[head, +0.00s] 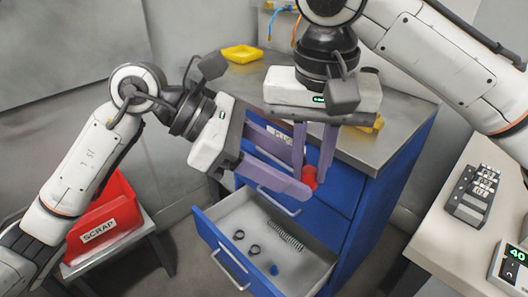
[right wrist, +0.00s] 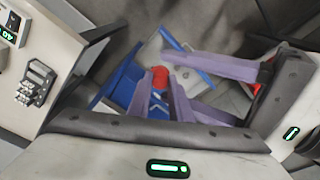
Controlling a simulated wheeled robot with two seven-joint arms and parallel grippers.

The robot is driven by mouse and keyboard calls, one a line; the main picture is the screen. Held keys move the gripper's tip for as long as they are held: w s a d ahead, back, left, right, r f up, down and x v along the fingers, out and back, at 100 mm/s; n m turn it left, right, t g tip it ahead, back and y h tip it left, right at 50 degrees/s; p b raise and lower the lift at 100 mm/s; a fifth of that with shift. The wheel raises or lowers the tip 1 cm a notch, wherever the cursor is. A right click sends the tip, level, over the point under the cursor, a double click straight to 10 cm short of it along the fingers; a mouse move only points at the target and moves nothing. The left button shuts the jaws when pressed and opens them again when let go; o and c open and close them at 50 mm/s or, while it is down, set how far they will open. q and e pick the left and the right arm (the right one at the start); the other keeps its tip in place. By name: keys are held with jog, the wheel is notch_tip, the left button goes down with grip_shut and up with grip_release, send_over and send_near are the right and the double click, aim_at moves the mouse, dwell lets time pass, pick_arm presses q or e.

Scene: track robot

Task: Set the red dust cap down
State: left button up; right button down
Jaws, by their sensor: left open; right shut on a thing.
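The red dust cap (head: 310,177) is held between the tips of my right gripper (head: 311,172), whose fingers point down above the open drawer (head: 321,267). In the right wrist view the cap (right wrist: 160,77) shows at the fingertips, with the blue cabinet behind it. My left gripper (head: 296,178) reaches in from the left with its fingers apart, its tips close beside the cap. Whether the left fingers touch the cap cannot be told. The left fingers also show in the right wrist view (right wrist: 212,66).
The drawer of the blue cabinet (head: 340,185) holds two black rings (head: 246,242), a spring (head: 286,236) and a blue cap (head: 273,270). A red scrap bin (head: 115,205) stands at left. A keypad (head: 474,194) lies on the right table.

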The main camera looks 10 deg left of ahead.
pick_arm(q)
jog(key=shift+x, duration=0.8)
jog(key=shift+c, duration=0.3)
